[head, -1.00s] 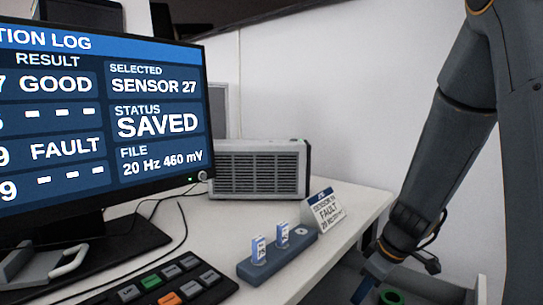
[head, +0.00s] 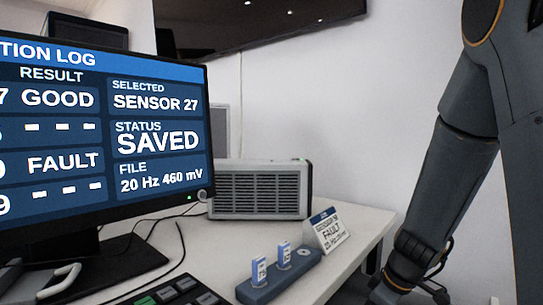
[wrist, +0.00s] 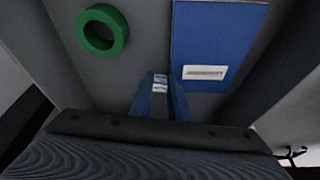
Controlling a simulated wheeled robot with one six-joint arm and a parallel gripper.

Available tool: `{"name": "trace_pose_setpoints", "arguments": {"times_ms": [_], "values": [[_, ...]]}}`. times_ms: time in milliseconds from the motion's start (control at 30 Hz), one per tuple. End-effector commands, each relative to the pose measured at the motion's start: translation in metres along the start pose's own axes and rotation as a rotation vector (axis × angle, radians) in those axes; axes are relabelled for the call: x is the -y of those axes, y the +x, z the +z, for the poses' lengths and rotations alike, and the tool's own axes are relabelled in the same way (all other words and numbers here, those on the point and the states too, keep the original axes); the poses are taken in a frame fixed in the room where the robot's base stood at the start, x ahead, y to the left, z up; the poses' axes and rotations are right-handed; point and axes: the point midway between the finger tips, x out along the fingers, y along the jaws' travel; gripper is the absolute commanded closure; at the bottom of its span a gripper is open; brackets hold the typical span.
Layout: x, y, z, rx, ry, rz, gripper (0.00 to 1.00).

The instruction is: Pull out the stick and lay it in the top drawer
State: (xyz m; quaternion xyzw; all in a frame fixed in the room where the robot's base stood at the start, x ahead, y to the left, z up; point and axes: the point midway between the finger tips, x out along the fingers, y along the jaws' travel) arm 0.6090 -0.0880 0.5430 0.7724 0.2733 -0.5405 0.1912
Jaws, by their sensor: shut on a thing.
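In the wrist view my gripper (wrist: 160,95) has its two blue fingers close together, shut on a small piece with white printed labels (wrist: 160,82), which looks like the stick. Most of it is hidden between the fingers. The fingers point down into the grey open drawer (wrist: 140,30). The stick is between a green ring on the left and a blue box on the right. I cannot tell whether it touches the drawer floor. In the head view the gripper and drawer are out of frame; only my arm shows at right.
The green ring (wrist: 102,30) and the blue box (wrist: 218,45) with a white label lie in the drawer. On the desk (head: 370,222), a blue-grey holder (head: 280,279) bears two small labelled units, beside a FAULT card (head: 328,231). A monitor (head: 100,120) stands left, a grey vented box (head: 258,190) behind.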

Motion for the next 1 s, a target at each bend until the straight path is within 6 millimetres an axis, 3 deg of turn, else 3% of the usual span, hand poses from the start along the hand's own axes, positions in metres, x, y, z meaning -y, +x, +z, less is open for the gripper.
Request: {"name": "trace_pose_setpoints", "arguments": {"times_ms": [1000], "values": [[0.002, 0.014, 0.008, 0.008, 0.001, -0.005, 1.0]]}}
